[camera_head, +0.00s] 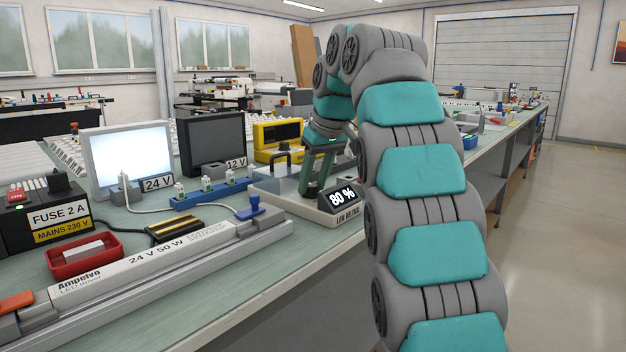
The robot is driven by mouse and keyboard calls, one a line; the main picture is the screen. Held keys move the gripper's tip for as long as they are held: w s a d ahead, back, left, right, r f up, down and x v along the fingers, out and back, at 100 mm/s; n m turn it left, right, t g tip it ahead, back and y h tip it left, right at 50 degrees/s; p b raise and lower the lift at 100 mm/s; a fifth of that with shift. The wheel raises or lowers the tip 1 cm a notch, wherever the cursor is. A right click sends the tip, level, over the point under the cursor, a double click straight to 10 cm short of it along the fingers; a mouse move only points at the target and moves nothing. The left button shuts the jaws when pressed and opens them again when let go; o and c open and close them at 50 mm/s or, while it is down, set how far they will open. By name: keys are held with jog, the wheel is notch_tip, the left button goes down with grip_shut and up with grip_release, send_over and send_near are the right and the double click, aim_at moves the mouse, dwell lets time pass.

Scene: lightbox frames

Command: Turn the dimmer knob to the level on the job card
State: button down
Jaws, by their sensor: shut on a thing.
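My gripper (313,188) points down at the grey dimmer unit (324,216) on the bench, its green fingers shut on the knob. The knob itself is hidden behind the fingers, so its pointer cannot be read. The left light panel (131,153), by a "24 V" label, is lit white. The panel beside it (213,141), by a "12 V" label, is dark. I cannot make out a job card.
A blue terminal strip (212,192) and a yellow instrument (277,136) stand near the dimmer. A long LED driver rail (165,265), a red tray (84,257) and a fuse box (45,217) fill the near left. My arm covers the bench to the right.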

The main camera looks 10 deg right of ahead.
jog(key=shift+n, duration=0.3)
dwell(0.4)
jog(key=shift+c, duration=2.2)
grip_release()
